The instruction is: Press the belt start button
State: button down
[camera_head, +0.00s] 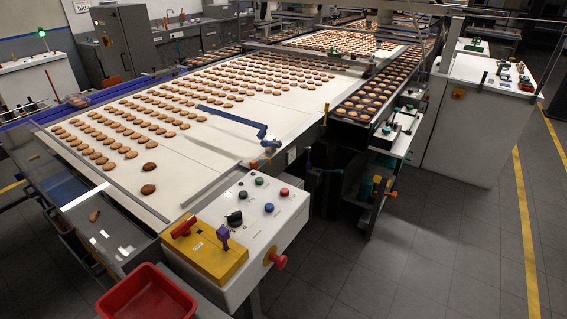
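A white control box (262,228) stands at the front end of the biscuit belt. Its sloped top carries a green button (259,181), a small black button (243,194), a blue button (269,207), a red button (284,191) and a larger black knob (234,218). No legible label tells which is the belt start button. A red mushroom button (279,262) sticks out of the box's right side. My gripper is not in view.
The white belt (215,152) holds rows of biscuits, with a blue bar (235,118) across it. A red bin (148,295) sits left of the control box. Open grey floor (400,265) lies to the right, before a white cabinet (468,125).

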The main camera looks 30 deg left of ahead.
aim_at(259, 181)
jog(key=i+l+u, duration=0.1)
jog(key=i+u, duration=0.3)
jog(key=i+l+u, duration=0.25)
jog(key=i+u, duration=0.15)
jog(key=i+l+u, duration=0.45)
jog(key=i+j, duration=0.05)
jog(key=j, duration=0.05)
